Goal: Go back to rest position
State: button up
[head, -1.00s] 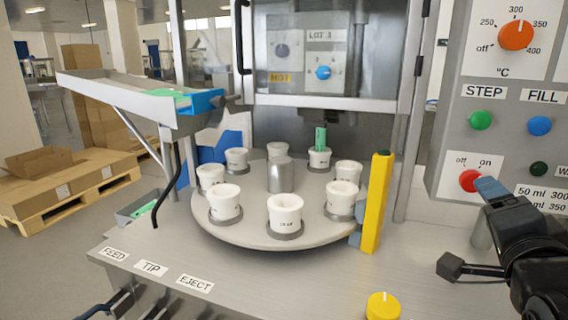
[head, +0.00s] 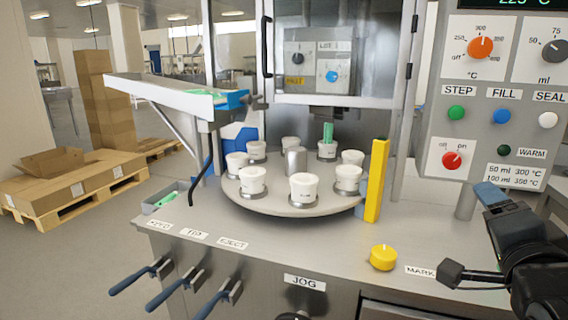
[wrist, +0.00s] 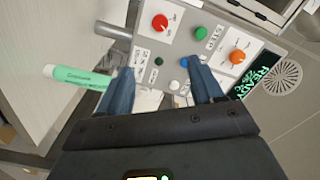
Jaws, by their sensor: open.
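My gripper (head: 486,192) shows at the right of the head view, below the control panel (head: 433,110). In the wrist view its two blue fingers (wrist: 163,85) are spread apart with nothing between them. The panel, with its red (wrist: 160,22), orange and green controls, lies beyond the fingers there. A green pen-like cylinder with a white end (wrist: 78,76) lies left of the left finger, outside the jaws. In the head view the red knob (head: 452,160) sits between "off" and "on" labels.
Blue-handled levers (head: 168,292) stick out in front. Open floor and a pallet (head: 75,190) lie left.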

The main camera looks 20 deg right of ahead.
jog(key=s+a+f+n+y+p, duration=0.3)
jog(key=s+a+f+n+y, duration=0.4)
jog(key=s+a+f+n, duration=0.55)
jog(key=s+a+n+y+p, duration=0.1)
jog(key=s+a+n, duration=0.2)
jog(key=s, duration=0.6)
jog(key=s+a+f+n+y+p, duration=0.1)
jog(key=s+a+n+y, duration=0.1)
jog(key=s, duration=0.7)
jog(key=shift+s+a+f+n, duration=0.2)
jog(key=shift+s+a+n, duration=0.05)
jog(key=shift+a+n, duration=0.55)
